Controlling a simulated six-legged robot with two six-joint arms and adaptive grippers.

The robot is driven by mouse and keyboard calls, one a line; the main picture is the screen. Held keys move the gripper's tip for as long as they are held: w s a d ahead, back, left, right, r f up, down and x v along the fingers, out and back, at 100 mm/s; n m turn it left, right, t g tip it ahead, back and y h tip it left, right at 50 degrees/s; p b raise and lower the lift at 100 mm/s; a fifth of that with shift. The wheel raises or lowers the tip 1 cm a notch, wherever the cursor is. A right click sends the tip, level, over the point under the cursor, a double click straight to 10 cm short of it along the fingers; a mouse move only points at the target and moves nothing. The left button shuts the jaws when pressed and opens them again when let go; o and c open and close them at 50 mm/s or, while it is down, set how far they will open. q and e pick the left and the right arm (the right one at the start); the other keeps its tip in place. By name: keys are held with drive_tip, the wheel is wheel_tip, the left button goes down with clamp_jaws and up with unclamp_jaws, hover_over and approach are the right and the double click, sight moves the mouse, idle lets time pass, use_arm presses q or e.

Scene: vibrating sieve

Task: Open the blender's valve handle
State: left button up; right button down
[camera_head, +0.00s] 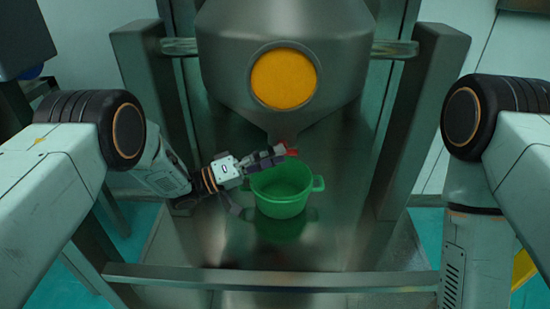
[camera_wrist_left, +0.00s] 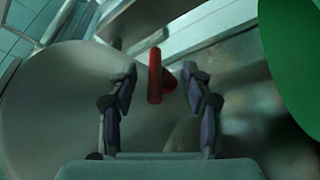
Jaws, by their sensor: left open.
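The red valve handle (camera_head: 289,150) is at the bottom outlet of the grey metal blender (camera_head: 225,50), just above the green pot. In the left wrist view the red handle (camera_wrist_left: 155,76) stands upright between my two fingers, toward the left one, with a short red stub to its right. My left gripper (camera_head: 280,155) reaches in from the left, beside the handle. It also shows in the left wrist view (camera_wrist_left: 165,85), with its fingers open and a gap on both sides of the handle. I cannot tell if anything touches. My right gripper is not in view; only my right arm shows.
A green pot (camera_head: 282,208) with side handles stands below the outlet, close under my left gripper. A yellow round disc (camera_head: 283,79) is on the blender's front. Grey frame posts (camera_head: 152,90) stand on both sides, and a metal bar (camera_head: 270,278) crosses in front.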

use_arm(q)
drive_tip(key=shift+w+d, duration=0.1)
drive_tip(key=shift+d, duration=0.2)
drive_tip(key=shift+r, duration=0.1)
clamp_jaws()
